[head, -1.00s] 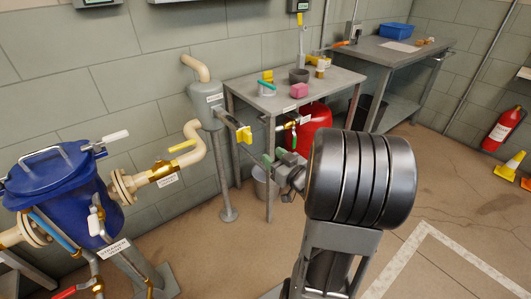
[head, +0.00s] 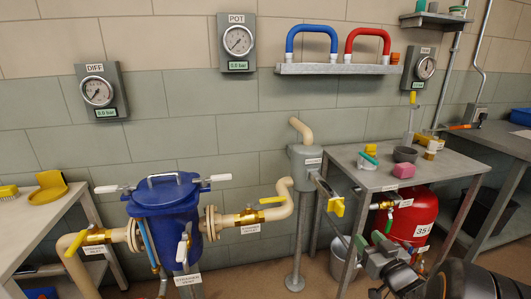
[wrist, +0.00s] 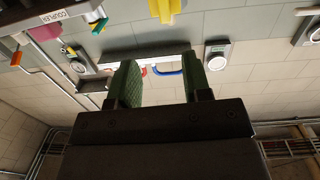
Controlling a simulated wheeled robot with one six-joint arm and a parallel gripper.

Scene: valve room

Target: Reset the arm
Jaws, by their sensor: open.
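My gripper (wrist: 158,85) shows in the wrist view with its two green finger pads apart and nothing between them. In the head view my arm enters at the lower right, and the gripper (head: 375,243) is in front of the small table, left of the red tank. The wrist view appears upside down, with the wall shelf and its red and blue handles beyond the fingers. A yellow part hangs at the top of that view.
A blue strainer vessel (head: 170,220) with cream pipes stands at left centre. A grey pot on a post (head: 304,168) stands beside the table (head: 350,172), which bears small items. A red tank (head: 412,215) sits below. Gauges (head: 238,42) hang on the wall.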

